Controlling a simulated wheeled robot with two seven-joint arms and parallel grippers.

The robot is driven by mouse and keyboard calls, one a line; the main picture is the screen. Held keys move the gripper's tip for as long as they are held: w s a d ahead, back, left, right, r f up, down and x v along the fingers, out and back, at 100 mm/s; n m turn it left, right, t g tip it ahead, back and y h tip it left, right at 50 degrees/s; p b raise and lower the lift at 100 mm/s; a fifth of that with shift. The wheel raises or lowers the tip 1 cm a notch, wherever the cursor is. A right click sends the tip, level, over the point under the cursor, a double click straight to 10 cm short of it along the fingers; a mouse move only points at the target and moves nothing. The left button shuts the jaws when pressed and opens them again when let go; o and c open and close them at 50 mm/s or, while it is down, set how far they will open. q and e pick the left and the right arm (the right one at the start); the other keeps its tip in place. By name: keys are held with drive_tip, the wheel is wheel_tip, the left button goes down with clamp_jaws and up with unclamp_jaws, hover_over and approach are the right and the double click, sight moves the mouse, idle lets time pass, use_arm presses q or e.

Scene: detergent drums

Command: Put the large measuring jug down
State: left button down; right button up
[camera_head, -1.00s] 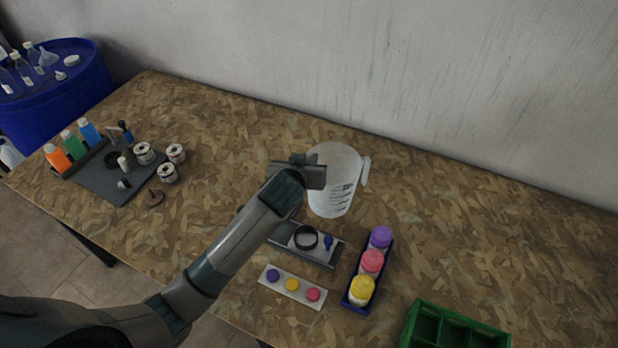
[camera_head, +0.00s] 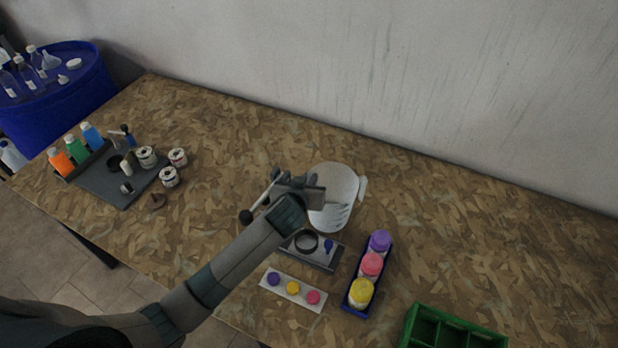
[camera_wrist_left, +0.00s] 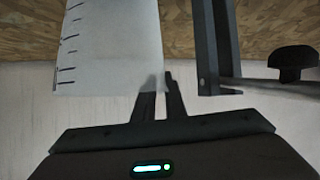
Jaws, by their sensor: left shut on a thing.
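The large measuring jug (camera_head: 339,180) is a whitish translucent jug with dark scale marks and a handle on its right side. It is near the middle of the table in the head view. My left gripper (camera_head: 314,196) is at the jug's left side and hides part of it. In the left wrist view my left gripper (camera_wrist_left: 158,90) has its fingers close together at the edge of the jug's wall (camera_wrist_left: 110,45). The jug's base is partly hidden, so I cannot tell whether it touches the table. My right gripper is not in view.
A grey bar with a black knob (camera_head: 246,217) is just left of my gripper. A grey tray (camera_head: 322,262), a white strip with coloured discs (camera_head: 267,283), a blue rack of coloured-capped drums (camera_head: 352,306) and a green crate (camera_head: 412,322) are nearer. The table right of the jug is clear.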

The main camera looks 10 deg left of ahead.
use_arm(q)
drive_tip(key=c, duration=1.8)
unclamp_jaws()
drive_tip(key=shift+s, duration=0.1)
drive_tip(key=shift+b+v, duration=0.3)
drive_tip(key=shift+v, duration=0.55)
drive_tip(key=b+v, duration=0.2)
drive_tip(key=v, duration=0.8)
drive_tip(key=shift+s, duration=0.2)
